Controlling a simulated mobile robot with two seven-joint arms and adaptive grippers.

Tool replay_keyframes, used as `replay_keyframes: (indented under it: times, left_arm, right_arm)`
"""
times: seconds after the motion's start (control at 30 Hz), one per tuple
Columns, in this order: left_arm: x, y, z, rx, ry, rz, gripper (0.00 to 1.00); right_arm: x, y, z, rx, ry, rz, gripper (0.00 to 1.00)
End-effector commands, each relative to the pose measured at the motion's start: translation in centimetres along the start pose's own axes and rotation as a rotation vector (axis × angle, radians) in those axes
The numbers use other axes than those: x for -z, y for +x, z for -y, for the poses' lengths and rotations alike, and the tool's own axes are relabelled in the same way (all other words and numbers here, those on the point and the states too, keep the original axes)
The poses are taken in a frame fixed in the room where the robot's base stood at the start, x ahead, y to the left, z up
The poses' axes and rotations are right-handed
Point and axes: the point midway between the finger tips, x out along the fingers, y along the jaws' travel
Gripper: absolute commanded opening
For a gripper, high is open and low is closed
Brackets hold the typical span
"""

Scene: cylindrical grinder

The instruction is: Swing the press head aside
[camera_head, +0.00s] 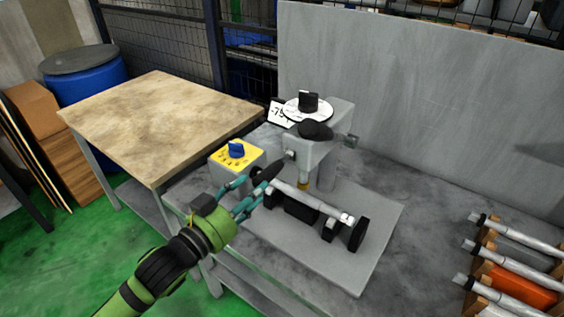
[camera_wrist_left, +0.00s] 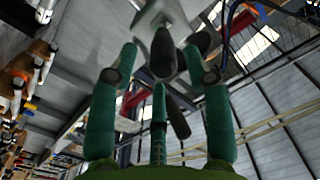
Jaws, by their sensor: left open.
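The press head (camera_head: 309,153) is a light grey block on a grey column (camera_head: 340,120), above a grey base plate (camera_head: 375,225). It has a black knob on top and a black handle (camera_head: 266,173) out to its left. My left gripper (camera_head: 257,183) is open, its teal fingers close to that handle; I cannot tell whether they touch it. The left wrist view looks upward past the spread fingers (camera_wrist_left: 160,62), with the grey head (camera_wrist_left: 158,18) and dark handle parts beyond. A steel shaft (camera_head: 310,200) lies on black supports under the head. My right gripper is not in view.
A yellow-topped control box with a blue knob (camera_head: 236,151) stands just left of the head. A white dial (camera_head: 306,108) sits behind. A rack of shafts (camera_head: 515,265) is at the right. A wooden-topped table (camera_head: 155,120) stands left.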

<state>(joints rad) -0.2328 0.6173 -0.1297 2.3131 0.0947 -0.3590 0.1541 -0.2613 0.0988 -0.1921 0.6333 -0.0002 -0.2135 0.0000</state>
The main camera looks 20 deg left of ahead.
Motion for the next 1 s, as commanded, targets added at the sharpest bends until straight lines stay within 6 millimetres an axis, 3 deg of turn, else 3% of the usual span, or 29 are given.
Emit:
replay_keyframes:
  times: [0.2, 0.33, 0.47, 0.7, 0.87, 0.9, 1.0]
  left_arm:
    - [0.4, 2.5, 0.1, 0.001, 0.000, -0.002, 0.49]
    - [0.3, 4.5, 0.1, 0.001, -0.001, -0.001, 0.49]
    - [0.2, 6.0, 0.1, 0.001, 0.000, 0.000, 0.49]
    - [0.0, 6.9, 0.0, 0.000, 0.000, 0.000, 0.49]
    - [0.0, 6.9, 0.0, 0.000, 0.000, 0.001, 0.49]
    - [0.0, 6.9, 0.0, 0.000, 0.000, 0.001, 0.33]
    - [-0.1, 6.9, 0.0, 0.000, 0.000, 0.001, 0.00]
  right_arm:
    - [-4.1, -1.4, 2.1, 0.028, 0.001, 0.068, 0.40]
    - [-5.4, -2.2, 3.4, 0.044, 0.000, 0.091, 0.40]
    - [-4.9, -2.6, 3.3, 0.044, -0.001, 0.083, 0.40]
    - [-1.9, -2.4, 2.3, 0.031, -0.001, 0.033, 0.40]
    - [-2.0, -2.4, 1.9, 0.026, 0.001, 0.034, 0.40]
    - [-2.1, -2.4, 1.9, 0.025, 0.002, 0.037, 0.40]
    - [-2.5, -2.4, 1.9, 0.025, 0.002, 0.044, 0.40]
